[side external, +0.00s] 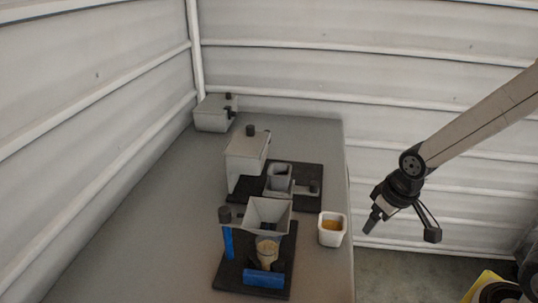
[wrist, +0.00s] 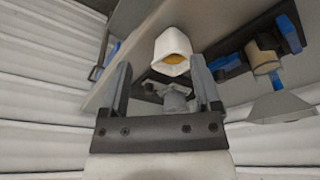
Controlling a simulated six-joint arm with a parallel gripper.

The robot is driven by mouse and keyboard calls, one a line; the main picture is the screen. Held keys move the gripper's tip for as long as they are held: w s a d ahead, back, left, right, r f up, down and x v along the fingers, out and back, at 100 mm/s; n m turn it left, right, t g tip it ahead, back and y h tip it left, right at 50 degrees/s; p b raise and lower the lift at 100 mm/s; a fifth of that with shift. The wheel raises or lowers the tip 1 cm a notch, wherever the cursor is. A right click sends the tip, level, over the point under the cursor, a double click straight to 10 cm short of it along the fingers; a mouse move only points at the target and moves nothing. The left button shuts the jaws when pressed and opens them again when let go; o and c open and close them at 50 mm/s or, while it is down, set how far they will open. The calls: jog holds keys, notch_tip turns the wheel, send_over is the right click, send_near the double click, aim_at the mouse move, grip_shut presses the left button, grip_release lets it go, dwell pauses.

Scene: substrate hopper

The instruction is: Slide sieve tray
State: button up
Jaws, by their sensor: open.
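My gripper (side external: 374,220) hangs in the air beyond the right edge of the table, apart from everything on it. In the wrist view my gripper (wrist: 161,62) has its two fingers spread, with nothing between them. A grey station on a dark base (side external: 240,191) has a tall lidded box (side external: 246,154), a small square hopper (side external: 279,176) and a low part with a dark knob (side external: 313,187) at its right. I cannot tell for sure which part is the sieve tray. The small hopper also shows in the wrist view (wrist: 174,102), partly blocked by my gripper.
A white cup (side external: 331,230) with orange contents stands near the table's right edge. In front, a grey funnel (side external: 268,212) stands over a tan container (side external: 267,250) on a dark base with blue parts. A grey box (side external: 213,114) sits at the back. The table's left side is clear.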

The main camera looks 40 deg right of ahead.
jog(key=w+d+m+g, duration=0.1)
jog(key=w+d+m, duration=0.1)
jog(key=w, duration=1.1)
jog(key=m+g, duration=0.1)
jog(key=m, duration=0.1)
send_over(314, 183)
jog(key=s, duration=0.1)
jog(key=shift+s+a+f, duration=0.1)
jog(key=shift+a+f, duration=0.1)
jog(key=shift+f, duration=0.8)
jog(key=shift+w+d+f+g, duration=0.25)
jog(key=shift+w+g, duration=0.05)
jog(key=shift+w, duration=0.3)
jog(key=shift+f, duration=0.1)
jog(key=shift+f, duration=3.8)
grip_shut()
